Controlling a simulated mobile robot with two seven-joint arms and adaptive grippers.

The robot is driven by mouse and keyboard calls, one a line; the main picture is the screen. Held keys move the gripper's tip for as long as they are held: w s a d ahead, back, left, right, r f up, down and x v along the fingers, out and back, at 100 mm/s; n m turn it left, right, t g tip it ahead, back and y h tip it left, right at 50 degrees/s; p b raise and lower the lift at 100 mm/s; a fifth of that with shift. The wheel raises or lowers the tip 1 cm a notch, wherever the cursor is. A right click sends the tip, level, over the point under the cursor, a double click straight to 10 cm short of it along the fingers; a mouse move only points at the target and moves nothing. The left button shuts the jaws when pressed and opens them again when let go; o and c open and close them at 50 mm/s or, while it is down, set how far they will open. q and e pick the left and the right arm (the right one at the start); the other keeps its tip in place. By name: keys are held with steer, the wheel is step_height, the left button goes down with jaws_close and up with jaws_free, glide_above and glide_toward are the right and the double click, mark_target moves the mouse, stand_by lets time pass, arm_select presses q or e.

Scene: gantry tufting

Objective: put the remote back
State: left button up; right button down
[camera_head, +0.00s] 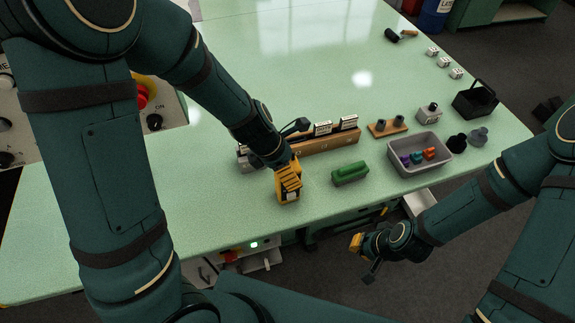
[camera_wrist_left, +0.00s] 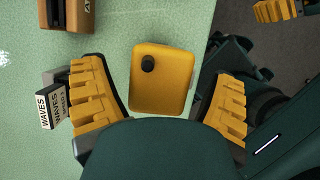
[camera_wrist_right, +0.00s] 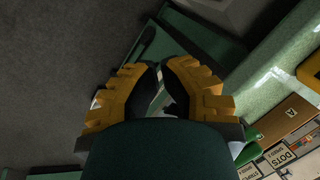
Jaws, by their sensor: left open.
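The remote (camera_wrist_left: 163,85) is a yellow rounded box with a black knob near one end. It lies near the table's front edge, and in the head view my left gripper partly covers it. My left gripper (camera_head: 288,180) is open right above the remote. In the left wrist view the remote shows between the two spread fingers, with a gap on each side. My right gripper (camera_head: 358,243) is out past the table's front edge. In the right wrist view its fingers (camera_wrist_right: 161,88) are near each other with nothing seen between them; how far they are open is unclear.
A wooden rack (camera_head: 325,142) with labelled blocks stands behind the remote. A green block (camera_head: 350,173) lies to the right, then a grey tray (camera_head: 444,157) with coloured pieces. A black basket (camera_head: 475,99) is farther right. The table's far middle is clear.

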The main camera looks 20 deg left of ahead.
arm_select(q)
steer(key=p+v, duration=0.7)
steer(key=v, duration=0.5)
stand_by(0.5)
